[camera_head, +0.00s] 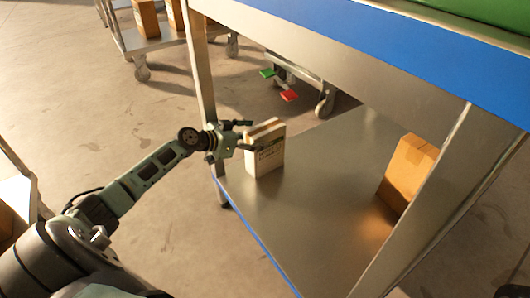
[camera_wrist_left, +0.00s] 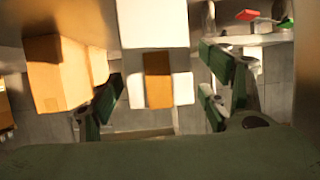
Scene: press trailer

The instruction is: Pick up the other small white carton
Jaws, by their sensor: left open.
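A small white carton (camera_head: 267,156) with a tan strip on top stands upright on the lower metal shelf (camera_head: 315,205), near its left edge. My left gripper (camera_head: 244,136) is open at the carton's upper left side; one finger is on the far side and one on the near side. In the left wrist view, the white carton (camera_wrist_left: 152,24) shows at the top centre, with a white and tan striped face below it, between the spread green fingers (camera_wrist_left: 165,92). I cannot tell whether either finger touches it. My right gripper is not in view.
A brown box (camera_head: 408,168) stands on the same shelf at the right, also in the left wrist view (camera_wrist_left: 58,75). A table leg (camera_head: 201,70) rises just behind the gripper. The blue-edged upper shelf (camera_head: 390,50) overhangs. The shelf's middle is bare.

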